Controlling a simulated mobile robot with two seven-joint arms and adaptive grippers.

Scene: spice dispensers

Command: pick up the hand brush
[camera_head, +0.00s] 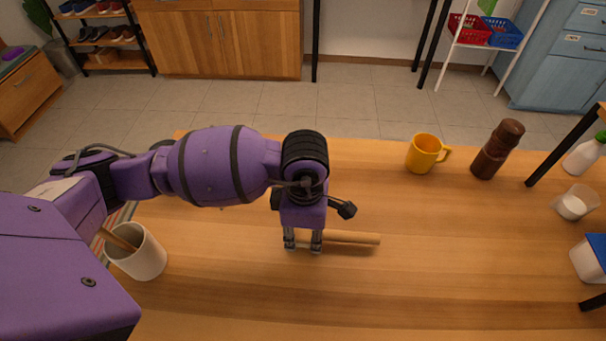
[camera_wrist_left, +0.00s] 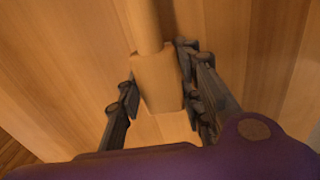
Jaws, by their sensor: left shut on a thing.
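The hand brush (camera_head: 352,238) is pale wood and lies level just over or on the wooden table; I cannot tell if it touches. Its slim handle points right in the head view. In the left wrist view the brush (camera_wrist_left: 157,78) runs between the fingers, with a wider wooden part below the handle. Its bristles are not visible. My left gripper (camera_head: 303,244) points down and is shut on the brush's wider part. My right gripper is not in view.
On the table (camera_head: 430,290) stand a white cup (camera_head: 146,262) with a wooden stick, a yellow mug (camera_head: 422,154) and a brown grinder (camera_head: 496,150). At the right edge are a white bottle (camera_head: 583,157) and a small clear cup (camera_head: 573,206). The front middle is clear.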

